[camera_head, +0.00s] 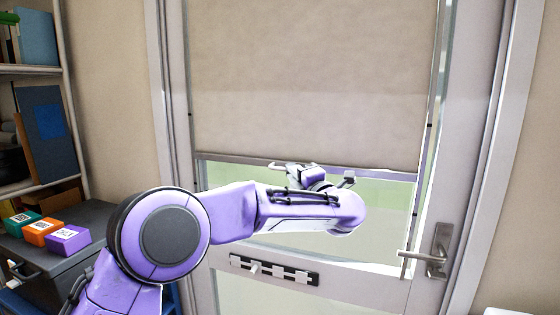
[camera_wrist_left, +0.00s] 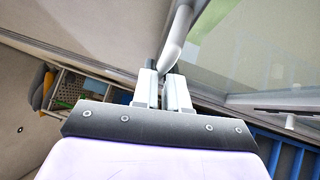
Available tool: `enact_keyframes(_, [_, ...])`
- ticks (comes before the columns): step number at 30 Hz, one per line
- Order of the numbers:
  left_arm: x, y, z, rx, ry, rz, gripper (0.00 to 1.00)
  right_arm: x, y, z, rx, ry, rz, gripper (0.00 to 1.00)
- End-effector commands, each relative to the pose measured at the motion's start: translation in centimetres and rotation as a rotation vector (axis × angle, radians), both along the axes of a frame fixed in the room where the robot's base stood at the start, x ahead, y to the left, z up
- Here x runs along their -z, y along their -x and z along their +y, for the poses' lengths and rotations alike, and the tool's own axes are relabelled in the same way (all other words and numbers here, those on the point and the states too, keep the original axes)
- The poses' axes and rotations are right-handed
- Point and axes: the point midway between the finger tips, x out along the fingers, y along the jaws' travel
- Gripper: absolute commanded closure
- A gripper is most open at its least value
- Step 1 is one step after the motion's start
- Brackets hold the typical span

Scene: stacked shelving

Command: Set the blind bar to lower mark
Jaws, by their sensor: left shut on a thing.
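The beige blind (camera_head: 310,90) hangs over the upper part of the door window, and its pale bottom bar (camera_head: 388,173) runs across the glass. Small dark marks show on the right side of the window frame, one above the bar (camera_head: 429,125) and one below it (camera_head: 415,213). My left gripper (camera_head: 312,177) is at the middle of the bar, partly hidden behind my own arm. In the left wrist view its fingers (camera_wrist_left: 163,88) are shut on a curved pale handle (camera_wrist_left: 178,42). My right gripper is not in view.
A door lever (camera_head: 424,257) stands out at the lower right. A strip with several pegs (camera_head: 273,269) is fixed to the door below the window. Shelving (camera_head: 35,100) and a grey cabinet (camera_head: 60,247) with small coloured boxes (camera_head: 42,231) stand at the left.

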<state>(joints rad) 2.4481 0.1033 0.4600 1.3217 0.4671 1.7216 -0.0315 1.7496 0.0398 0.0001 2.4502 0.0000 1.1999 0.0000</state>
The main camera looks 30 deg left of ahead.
Motion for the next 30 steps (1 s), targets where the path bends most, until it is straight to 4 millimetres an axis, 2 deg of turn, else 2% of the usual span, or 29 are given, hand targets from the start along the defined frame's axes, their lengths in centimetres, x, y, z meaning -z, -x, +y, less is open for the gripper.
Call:
enact_keyframes(1, [2.8, 0.0, 0.0, 0.003, -0.001, 0.004, 1.00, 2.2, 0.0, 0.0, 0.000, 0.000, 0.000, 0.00])
enact_keyframes(3, [4.4, 0.1, 0.2, 0.001, -0.001, 0.004, 1.00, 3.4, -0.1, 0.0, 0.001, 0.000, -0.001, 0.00])
enact_keyframes(10, [8.2, 0.3, 0.5, -0.003, -0.002, 0.003, 1.00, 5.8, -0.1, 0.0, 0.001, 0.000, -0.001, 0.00])
enact_keyframes(16, [9.5, 0.3, 0.6, -0.004, -0.002, 0.000, 1.00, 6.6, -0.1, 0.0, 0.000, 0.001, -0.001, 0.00])
enact_keyframes(28, [9.6, 0.2, 0.5, -0.004, -0.002, 0.002, 1.00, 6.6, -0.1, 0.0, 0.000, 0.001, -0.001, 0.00])
enact_keyframes(29, [9.6, 0.2, 0.5, -0.004, -0.002, 0.002, 0.81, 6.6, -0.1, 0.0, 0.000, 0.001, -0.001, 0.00])
enact_keyframes(30, [9.6, 0.2, 0.5, -0.004, -0.001, 0.001, 0.68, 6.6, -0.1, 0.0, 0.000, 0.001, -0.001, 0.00])
